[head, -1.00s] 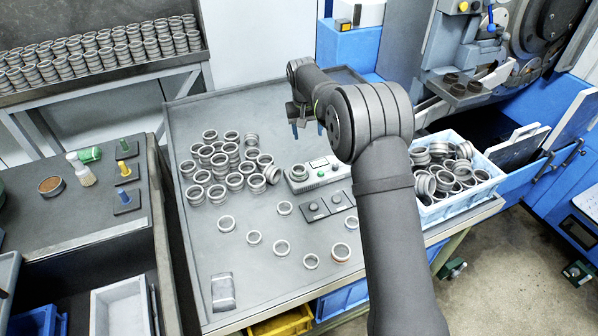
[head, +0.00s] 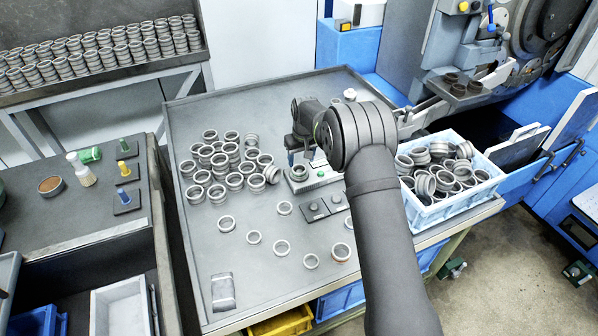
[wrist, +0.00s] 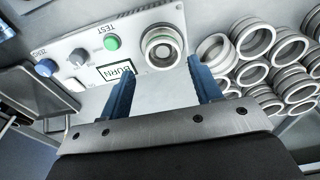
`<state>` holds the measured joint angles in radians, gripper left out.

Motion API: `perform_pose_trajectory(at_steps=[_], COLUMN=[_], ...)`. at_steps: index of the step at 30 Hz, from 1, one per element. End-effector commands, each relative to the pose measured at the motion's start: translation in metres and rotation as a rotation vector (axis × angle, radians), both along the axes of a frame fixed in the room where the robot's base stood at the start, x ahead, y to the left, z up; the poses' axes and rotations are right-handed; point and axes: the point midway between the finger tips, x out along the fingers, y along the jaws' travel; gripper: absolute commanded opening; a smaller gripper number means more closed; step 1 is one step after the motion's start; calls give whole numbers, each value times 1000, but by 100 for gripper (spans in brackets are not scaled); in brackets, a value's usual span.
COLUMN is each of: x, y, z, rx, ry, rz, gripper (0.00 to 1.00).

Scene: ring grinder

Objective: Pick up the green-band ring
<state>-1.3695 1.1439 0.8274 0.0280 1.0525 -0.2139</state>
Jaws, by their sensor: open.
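A ring (head: 298,173) sits on the left end of the grey test box (head: 322,181). In the wrist view this ring (wrist: 162,47) stands on its round seat and shows a faint greenish tint; I cannot tell for sure that this is a green band. My gripper (head: 300,156) is above the box's left end in the head view. In the wrist view my gripper (wrist: 160,72) has its two blue fingers apart and nothing between them. The ring lies just beyond the fingertips, between their lines.
Stacked rings (head: 228,165) crowd the table left of the box. Several single rings, one a loose ring (head: 282,248), lie toward the front. A blue crate (head: 440,212) of rings stands at the right.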

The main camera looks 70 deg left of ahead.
Motion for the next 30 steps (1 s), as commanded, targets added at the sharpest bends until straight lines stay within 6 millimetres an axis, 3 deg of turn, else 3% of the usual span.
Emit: perform_pose_trajectory(at_steps=[8,16,23,30], x=[-1,-3,-3,-3], y=[3,11,12,12], z=[-17,-53,-56,-56], rx=[-1,0,2,2], ry=[0,1,1,1], rz=[0,1,1,1], gripper=[58,58,58,17])
